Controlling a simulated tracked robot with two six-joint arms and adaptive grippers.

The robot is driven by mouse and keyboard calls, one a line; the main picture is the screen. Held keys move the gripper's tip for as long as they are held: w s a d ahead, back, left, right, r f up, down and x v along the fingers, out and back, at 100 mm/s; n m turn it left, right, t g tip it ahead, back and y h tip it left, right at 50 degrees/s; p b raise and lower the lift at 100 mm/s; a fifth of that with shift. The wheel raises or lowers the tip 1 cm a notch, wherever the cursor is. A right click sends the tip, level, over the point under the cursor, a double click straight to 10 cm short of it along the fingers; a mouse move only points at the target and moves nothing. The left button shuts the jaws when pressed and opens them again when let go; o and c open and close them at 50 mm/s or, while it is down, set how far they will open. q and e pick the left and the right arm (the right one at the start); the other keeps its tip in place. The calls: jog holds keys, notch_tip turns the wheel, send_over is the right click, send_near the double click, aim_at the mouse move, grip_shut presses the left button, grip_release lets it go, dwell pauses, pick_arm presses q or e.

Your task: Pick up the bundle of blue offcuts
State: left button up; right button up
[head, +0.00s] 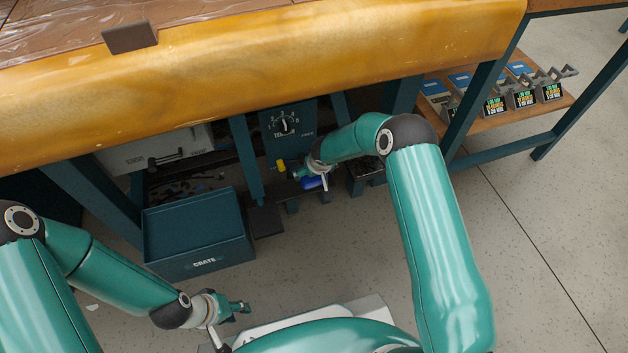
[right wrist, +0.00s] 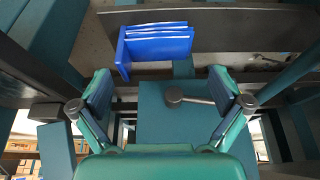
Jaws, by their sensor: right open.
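The bundle of blue offcuts (right wrist: 155,45) is a stack of flat bright blue pieces, seen in the upper middle of the right wrist view. My right gripper (right wrist: 160,84) is open, with its fingers wide apart and nothing between them. The bundle lies beyond the fingertips, apart from them in the picture. In the head view a bright blue patch (head: 312,183), which looks like the bundle, shows under the bench beside my right gripper (head: 320,178), which partly covers it. My left gripper (head: 232,322) is at the lower left, its fingers spread and empty, away from the bundle.
A dark blue crate (head: 200,235) stands on the floor left of the right gripper. Bench legs (head: 245,160) and a dial box (head: 288,120) crowd the space under the yellow bench edge (head: 260,75). A low shelf (head: 510,110) holds several labelled items. The floor at right is clear.

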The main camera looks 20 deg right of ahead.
jog(key=b+x, duration=0.2)
jog(key=x, duration=0.3)
jog(key=shift+w+d, duration=0.15)
jog(key=shift+w, duration=0.1)
jog(key=c, duration=1)
